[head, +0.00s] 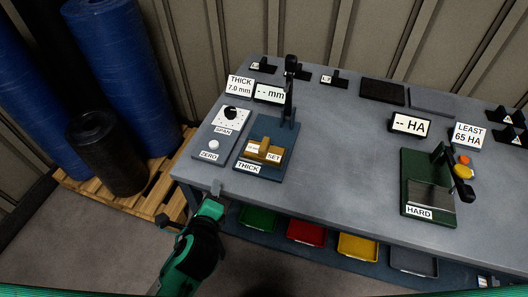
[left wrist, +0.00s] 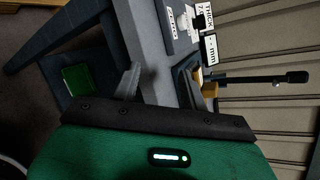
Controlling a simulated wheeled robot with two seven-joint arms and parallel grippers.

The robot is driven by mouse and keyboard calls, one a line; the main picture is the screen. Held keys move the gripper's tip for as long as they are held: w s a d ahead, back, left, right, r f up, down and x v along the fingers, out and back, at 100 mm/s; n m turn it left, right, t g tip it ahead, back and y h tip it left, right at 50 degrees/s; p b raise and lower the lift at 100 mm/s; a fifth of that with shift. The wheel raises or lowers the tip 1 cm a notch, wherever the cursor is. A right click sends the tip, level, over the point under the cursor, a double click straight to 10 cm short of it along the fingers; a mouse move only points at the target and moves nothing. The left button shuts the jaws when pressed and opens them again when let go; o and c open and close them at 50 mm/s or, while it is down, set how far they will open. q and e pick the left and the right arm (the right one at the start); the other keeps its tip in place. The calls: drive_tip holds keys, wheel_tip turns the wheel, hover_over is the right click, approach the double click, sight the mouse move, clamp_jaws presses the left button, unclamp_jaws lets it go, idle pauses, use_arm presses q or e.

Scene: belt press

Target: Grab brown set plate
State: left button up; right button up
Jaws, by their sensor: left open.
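The brown set plate (head: 268,154), with a SET label and a raised brown grip, lies on the dark blue THICK gauge (head: 262,173) near the table's left end. In the left wrist view a small part of the brown plate (left wrist: 210,90) shows beside the gauge's black lever. My left gripper (head: 190,204) is open and empty, off the table's front left corner, apart from the plate and to its lower left. My right gripper is not in view.
The grey table (head: 335,170) has a clear middle. A SPAN and ZERO panel (head: 216,135) sits left of the gauge; its black lever (head: 290,85) rises behind the plate. A green HARD tester (head: 425,185) stands right. Coloured trays (head: 305,232) lie below. Rolls (head: 105,155) stand on a pallet left.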

use_arm(q)
drive_tip(key=w+d+r+m+t+h, duration=0.1)
drive_tip(key=d+r+m+t+h, duration=0.1)
drive_tip(key=d+m, duration=0.25)
drive_tip(key=m+t+h, duration=0.1)
drive_tip(key=m+h, duration=0.2)
drive_tip(key=m, duration=0.7)
approach(261, 151)
drive_tip(key=shift+s+a+f, duration=0.15)
drive_tip(key=shift+s+a, duration=0.1)
drive_tip(key=shift+s, duration=0.15)
drive_tip(key=shift+w+d+m+h, duration=0.25)
drive_tip(key=shift+m+h, duration=0.1)
drive_tip(key=shift+h, duration=0.05)
drive_tip(key=p+x, duration=0.1)
drive_tip(key=x, duration=0.6)
drive_tip(key=shift+w, duration=0.15)
drive_tip(key=shift+p+x, duration=0.6)
drive_tip(key=shift+x, duration=2.4)
drive_tip(key=shift+a, duration=0.25)
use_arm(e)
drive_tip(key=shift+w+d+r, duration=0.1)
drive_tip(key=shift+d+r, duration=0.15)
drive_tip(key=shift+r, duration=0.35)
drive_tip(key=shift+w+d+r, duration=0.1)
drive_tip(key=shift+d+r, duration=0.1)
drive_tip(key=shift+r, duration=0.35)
